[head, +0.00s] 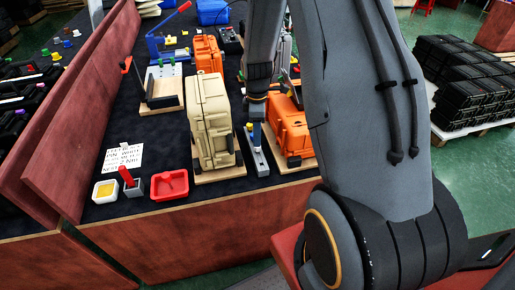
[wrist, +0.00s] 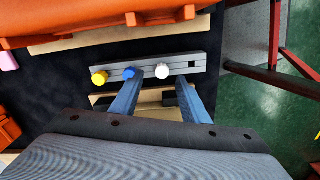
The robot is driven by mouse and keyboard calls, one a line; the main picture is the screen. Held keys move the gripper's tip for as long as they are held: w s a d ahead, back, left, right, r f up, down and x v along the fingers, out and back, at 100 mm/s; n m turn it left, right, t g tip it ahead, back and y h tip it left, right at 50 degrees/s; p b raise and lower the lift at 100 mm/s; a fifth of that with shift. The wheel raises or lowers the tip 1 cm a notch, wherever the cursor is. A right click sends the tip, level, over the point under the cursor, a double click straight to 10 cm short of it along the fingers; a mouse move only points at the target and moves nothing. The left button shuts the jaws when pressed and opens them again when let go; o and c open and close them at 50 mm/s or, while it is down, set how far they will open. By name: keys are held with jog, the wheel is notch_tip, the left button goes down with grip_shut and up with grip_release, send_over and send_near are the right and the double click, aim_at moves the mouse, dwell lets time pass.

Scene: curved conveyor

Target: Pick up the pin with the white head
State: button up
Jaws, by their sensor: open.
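The pin with the white head (wrist: 162,71) stands in a grey slotted block (wrist: 105,62) in the wrist view. A blue-headed pin (wrist: 130,73) and a yellow-headed pin (wrist: 99,78) stand to its left in the same block. My gripper (wrist: 157,80) is open, its two blue-grey fingers pointing at the block. The white head shows between the fingertips, nearer the right one; the left fingertip overlaps the blue head in the picture. I cannot tell whether they touch. In the head view the block (head: 260,163) lies below my gripper, and the white head cannot be made out.
A beige case (head: 210,120) stands left of the block, and an orange case (head: 287,125) stands close on its right. The block's right end has an empty square hole.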

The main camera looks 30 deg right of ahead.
aim_at(257, 151)
jog(key=f, duration=0.1)
jog(key=f+p, duration=0.1)
jog(key=f, duration=0.1)
jog(key=shift+s+a+p, duration=0.1)
jog(key=shift+s+p, duration=0.1)
jog(key=shift+p, duration=0.1)
jog(key=shift+f, duration=0.85)
jog(key=shift+c, duration=0.5)
grip_shut()
